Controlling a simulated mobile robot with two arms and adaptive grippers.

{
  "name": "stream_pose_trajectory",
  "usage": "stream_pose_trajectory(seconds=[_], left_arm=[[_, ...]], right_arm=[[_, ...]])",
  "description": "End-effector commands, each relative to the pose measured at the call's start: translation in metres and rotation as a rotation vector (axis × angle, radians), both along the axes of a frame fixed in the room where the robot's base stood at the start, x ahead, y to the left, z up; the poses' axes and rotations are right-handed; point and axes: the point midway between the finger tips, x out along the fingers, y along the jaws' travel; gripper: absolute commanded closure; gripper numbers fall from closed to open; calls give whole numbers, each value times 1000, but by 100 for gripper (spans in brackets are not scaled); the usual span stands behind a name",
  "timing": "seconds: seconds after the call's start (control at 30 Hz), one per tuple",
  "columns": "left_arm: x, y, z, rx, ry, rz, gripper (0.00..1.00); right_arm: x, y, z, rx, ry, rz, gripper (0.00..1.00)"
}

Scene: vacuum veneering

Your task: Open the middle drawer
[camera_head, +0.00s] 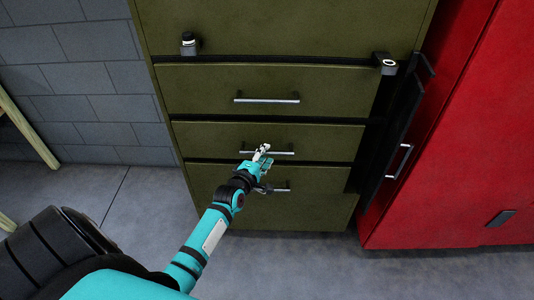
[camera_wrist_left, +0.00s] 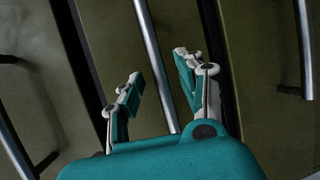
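The olive green cabinet (camera_head: 290,30) has stacked drawers with bar handles. The middle drawer (camera_head: 215,140) looks shut, with dark gaps above and below its front. Its silver handle (camera_head: 285,152) is partly hidden by my left gripper (camera_head: 264,153). In the left wrist view my left gripper (camera_wrist_left: 158,72) is open. A handle bar (camera_wrist_left: 152,50) runs between its two fingers, with a gap visible on each side; I cannot tell how deep the bar sits between them. My right gripper is not in view.
The upper drawer's handle (camera_head: 266,99) is above my gripper, and the lower drawer's handle (camera_head: 280,189) is just below it. A red cabinet (camera_head: 450,150) stands close on the right. Grey floor (camera_head: 130,215) is clear at the left.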

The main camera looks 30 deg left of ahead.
Motion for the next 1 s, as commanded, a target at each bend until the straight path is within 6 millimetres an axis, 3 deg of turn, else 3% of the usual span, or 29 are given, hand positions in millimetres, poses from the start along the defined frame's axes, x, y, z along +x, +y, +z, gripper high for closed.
stream_pose_trajectory(seconds=[0.2,0.5,0.8,1.0], left_arm=[[19,3,-4,0,-1,0,62],[21,3,-4,0,0,0,62],[21,3,-4,0,0,0,100],[21,3,-4,0,-1,0,100]], right_arm=[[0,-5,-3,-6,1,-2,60],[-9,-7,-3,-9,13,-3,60],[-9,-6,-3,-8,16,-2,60],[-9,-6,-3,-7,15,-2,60]])
